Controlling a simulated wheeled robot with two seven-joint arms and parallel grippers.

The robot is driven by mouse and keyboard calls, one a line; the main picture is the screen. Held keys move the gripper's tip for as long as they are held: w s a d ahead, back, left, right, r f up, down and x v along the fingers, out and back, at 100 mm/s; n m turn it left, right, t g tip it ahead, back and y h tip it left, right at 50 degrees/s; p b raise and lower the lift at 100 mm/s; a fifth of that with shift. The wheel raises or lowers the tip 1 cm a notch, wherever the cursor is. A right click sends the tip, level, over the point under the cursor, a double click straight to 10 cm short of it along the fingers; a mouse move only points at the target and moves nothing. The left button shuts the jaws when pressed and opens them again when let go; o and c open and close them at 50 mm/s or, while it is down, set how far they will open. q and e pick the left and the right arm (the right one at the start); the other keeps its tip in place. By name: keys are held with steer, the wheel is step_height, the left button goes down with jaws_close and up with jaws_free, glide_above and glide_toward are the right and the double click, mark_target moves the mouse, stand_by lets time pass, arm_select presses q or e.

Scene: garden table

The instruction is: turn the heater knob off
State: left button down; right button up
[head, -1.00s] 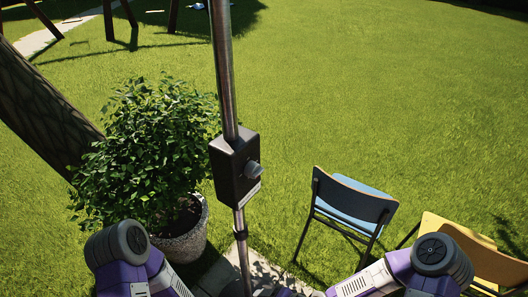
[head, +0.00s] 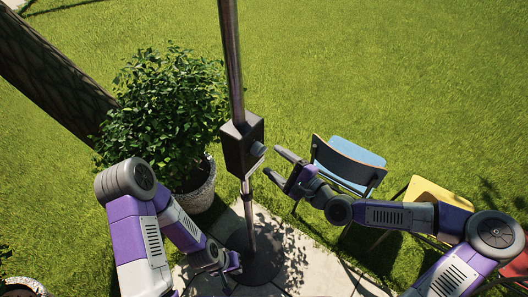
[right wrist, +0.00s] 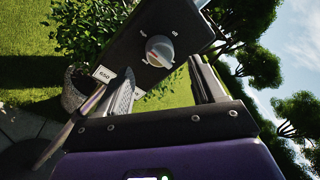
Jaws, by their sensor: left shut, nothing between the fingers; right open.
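The heater's black control box (head: 238,150) is mounted on a metal pole. Its grey round knob (head: 258,149) faces right in the head view. My right gripper (head: 280,165) is open just right of the knob, its fingers pointing at it and apart from it. In the right wrist view the knob (right wrist: 159,51) shows a raised light grip bar and lies ahead, in the gap between the two fingers. Small white marks beside it are too small to read surely. My left gripper (head: 232,267) is shut and empty, low by the pole's base.
A potted bush (head: 165,110) stands left of the pole. A blue chair (head: 348,158) is close behind my right gripper, with a yellow chair (head: 432,197) to its right. The pole's round dark base (head: 262,262) rests on paving. Open lawn lies beyond.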

mark_target(263, 153)
steer(key=shift+x, duration=2.5)
steer(key=c, duration=1.1)
steer(key=shift+o, duration=0.3)
